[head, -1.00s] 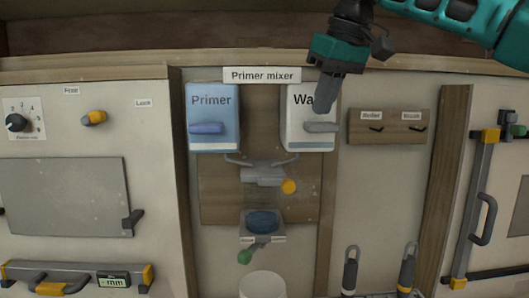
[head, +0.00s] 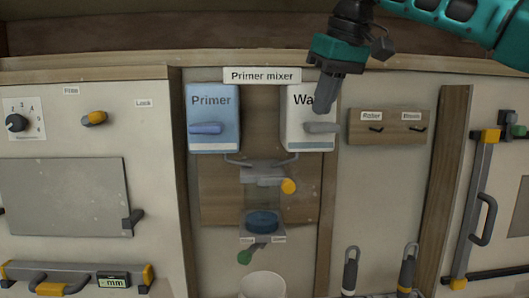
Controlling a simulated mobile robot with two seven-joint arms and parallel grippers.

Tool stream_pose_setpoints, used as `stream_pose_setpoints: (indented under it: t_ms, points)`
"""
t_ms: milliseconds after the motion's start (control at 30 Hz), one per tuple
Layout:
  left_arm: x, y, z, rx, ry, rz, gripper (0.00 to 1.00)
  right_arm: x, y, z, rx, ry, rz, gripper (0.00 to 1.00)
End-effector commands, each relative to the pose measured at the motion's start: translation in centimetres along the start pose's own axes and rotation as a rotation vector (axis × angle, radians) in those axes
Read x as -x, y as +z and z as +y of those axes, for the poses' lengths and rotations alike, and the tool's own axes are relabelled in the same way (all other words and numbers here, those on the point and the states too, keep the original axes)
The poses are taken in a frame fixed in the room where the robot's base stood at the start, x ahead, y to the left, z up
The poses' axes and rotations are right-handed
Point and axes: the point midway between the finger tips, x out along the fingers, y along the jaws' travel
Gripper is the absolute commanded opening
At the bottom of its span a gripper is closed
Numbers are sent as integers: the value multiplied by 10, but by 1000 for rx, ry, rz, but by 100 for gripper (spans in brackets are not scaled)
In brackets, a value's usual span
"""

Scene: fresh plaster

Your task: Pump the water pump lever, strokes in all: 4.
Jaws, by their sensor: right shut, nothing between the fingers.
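The water pump (head: 296,134) is a white box on the right under the "Primer mixer" sign, its label partly hidden behind my right gripper. Its grey lever (head: 322,128) sticks out to the right at the box's lower front. My right gripper (head: 321,112) is shut and empty, pointing down with its fingertips just above the lever; I cannot tell whether they touch it. The blue primer pump (head: 212,108) with a blue lever (head: 206,128) is at the left. My left gripper is not in view.
Below the pumps are a grey mixer block with a yellow knob (head: 288,186), a cup with blue contents (head: 262,222), a green-ended lever (head: 244,257) and a white container (head: 262,285). A hook board (head: 388,138) is at the right. Two handled tools hang lower right.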

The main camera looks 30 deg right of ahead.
Motion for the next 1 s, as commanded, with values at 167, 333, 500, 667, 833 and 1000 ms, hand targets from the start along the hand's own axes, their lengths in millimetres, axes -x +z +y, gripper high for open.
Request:
stream_pose_setpoints:
  t_ms: [167, 333, 500, 667, 833, 1000]
  points:
    - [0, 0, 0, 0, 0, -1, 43, 0, 0, 0, 0, 0, 0, 0]
    - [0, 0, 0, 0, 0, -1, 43, 0, 0, 0, 0, 0, 0, 0]
    - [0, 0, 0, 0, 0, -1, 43, 0, 0, 0, 0, 0, 0, 0]
    - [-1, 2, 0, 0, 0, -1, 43, -4, 2, 0, 0, -1, 0, 0]
    - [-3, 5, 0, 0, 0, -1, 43, -14, 6, 0, 1, 0, 0, 0]
    - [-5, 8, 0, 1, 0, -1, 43, -24, 10, 0, 1, -1, -1, 0]
